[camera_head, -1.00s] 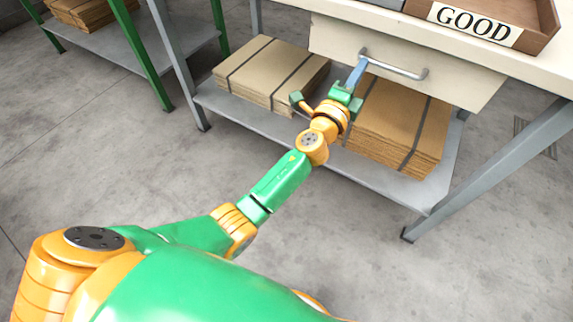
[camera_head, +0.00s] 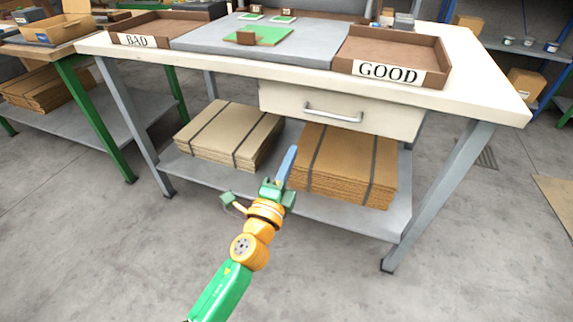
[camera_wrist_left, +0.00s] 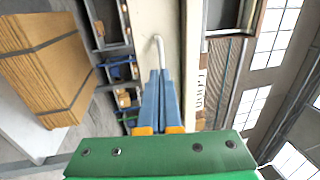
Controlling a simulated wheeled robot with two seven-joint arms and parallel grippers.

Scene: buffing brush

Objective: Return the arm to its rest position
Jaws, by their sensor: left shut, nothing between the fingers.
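My left gripper (camera_head: 289,162) is in front of the workbench, its blue fingers shut together and empty. It is below the metal drawer handle (camera_head: 333,113) and apart from it, in front of the stacked cardboard on the lower shelf. In the left wrist view the closed fingers (camera_wrist_left: 161,80) point toward the pale handle (camera_wrist_left: 158,46), with a gap showing. The white drawer (camera_head: 385,118) looks closed under the bench top. My right gripper is not in view.
The workbench (camera_head: 470,85) carries a BAD tray (camera_head: 138,41), a GOOD tray (camera_head: 388,72) and a green board (camera_head: 270,35) with a brown object on it. Cardboard stacks (camera_head: 345,165) lie on the shelf. The floor in front is clear.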

